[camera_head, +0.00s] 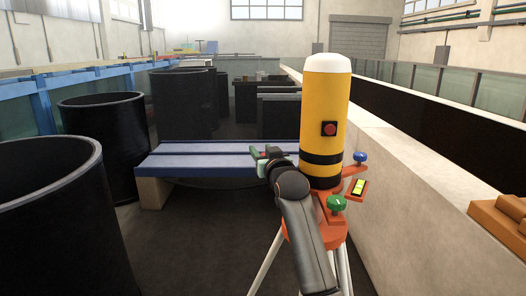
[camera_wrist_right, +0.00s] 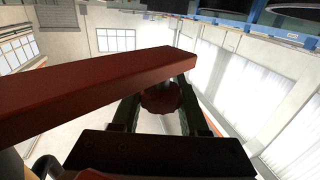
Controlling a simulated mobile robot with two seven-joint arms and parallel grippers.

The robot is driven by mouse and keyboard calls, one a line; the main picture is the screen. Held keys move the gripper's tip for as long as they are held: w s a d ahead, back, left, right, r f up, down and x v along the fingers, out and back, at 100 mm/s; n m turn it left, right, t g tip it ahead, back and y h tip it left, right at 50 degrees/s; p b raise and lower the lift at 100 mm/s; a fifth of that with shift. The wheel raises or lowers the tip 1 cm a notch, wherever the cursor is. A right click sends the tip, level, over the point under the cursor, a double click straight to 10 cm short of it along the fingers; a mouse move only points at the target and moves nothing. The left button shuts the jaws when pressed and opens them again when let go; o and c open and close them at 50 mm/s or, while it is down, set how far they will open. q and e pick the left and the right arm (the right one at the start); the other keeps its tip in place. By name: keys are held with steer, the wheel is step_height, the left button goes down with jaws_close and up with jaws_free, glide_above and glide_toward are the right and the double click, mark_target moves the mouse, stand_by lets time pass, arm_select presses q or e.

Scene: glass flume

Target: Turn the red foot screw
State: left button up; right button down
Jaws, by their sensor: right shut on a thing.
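A yellow cylinder instrument (camera_head: 326,115) with a white cap and black bands stands on an orange-red base (camera_head: 325,215) on a tripod. The base carries a green foot screw (camera_head: 336,203) at the front and a blue foot screw (camera_head: 360,157) at the right. The red foot screw (camera_wrist_right: 160,99) shows in the right wrist view, below a dark red arm of the base (camera_wrist_right: 90,88). My right gripper (camera_head: 267,153) is left of the cylinder, its fingers shut on the red foot screw. My left gripper is not in view.
A yellow-green level vial (camera_head: 359,187) sits right of the base. A blue bench (camera_head: 205,158) lies behind my right gripper. Large black tubs (camera_head: 50,215) stand at the left. A pale wall (camera_head: 430,195) runs along the right, with orange blocks (camera_head: 500,218) on it.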

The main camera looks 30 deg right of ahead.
stand_by(0.4)
steer(key=shift+c, duration=2.2)
jaws_free()
steer(key=b+v, duration=0.2)
steer(key=v, duration=1)
steer(key=shift+s, duration=0.3)
